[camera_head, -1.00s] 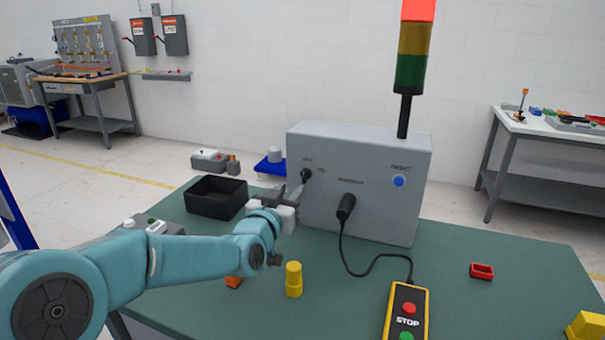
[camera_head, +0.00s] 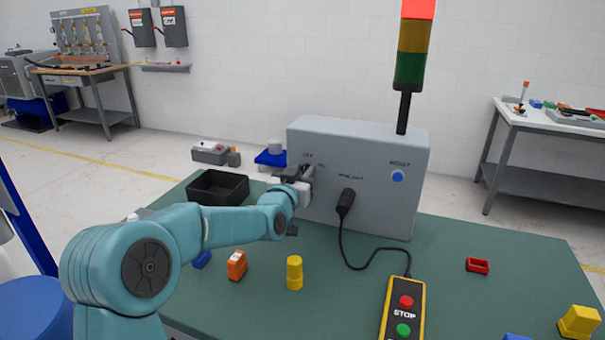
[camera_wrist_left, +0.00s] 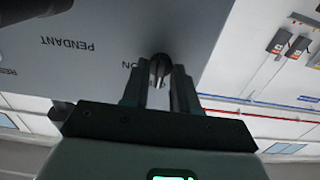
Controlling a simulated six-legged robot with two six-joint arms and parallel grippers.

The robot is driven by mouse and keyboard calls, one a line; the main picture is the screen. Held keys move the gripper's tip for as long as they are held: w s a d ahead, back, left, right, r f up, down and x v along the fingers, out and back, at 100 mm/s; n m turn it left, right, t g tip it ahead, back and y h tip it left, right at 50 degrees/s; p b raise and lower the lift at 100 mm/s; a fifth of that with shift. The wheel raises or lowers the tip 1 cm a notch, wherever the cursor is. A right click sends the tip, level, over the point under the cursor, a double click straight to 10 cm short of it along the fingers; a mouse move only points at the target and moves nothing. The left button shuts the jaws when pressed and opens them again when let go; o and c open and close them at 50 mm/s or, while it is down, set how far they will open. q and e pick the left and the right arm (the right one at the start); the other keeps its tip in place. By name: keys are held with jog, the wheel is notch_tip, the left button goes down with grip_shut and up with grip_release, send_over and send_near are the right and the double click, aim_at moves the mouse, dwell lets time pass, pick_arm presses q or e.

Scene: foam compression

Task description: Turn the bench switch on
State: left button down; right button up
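The grey control box (camera_head: 375,150) stands on the green bench and carries the bench switch. The switch's dark knob (camera_wrist_left: 160,68) shows in the left wrist view beside the "ON" label, between my fingertips. My left gripper (camera_head: 306,174) reaches the box's front face at the switch and hides most of the knob in the head view. In the left wrist view its two fingers (camera_wrist_left: 160,88) flank the knob closely and appear to touch it on both sides. The stack light's top red section (camera_head: 418,9) looks bright. My right gripper is not in view.
A black plug (camera_head: 346,201) and cable lead to the yellow pendant (camera_head: 403,310). A black tray (camera_head: 218,188) lies left of the box. A yellow cylinder (camera_head: 294,273) and an orange block (camera_head: 237,265) stand in front. A blue reset button (camera_head: 398,176) sits on the box's right.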

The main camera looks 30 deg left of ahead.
pick_arm(q)
jog(key=shift+f+m+b, duration=0.1)
jog(key=shift+m+b, duration=1)
jog(key=shift+m, duration=0.5)
jog(key=m, duration=1.4)
jog(key=shift+d+m, duration=0.2)
jog(key=shift+m, duration=0.1)
jog(key=c, duration=1.2)
grip_release()
jog(key=shift+f, duration=0.1)
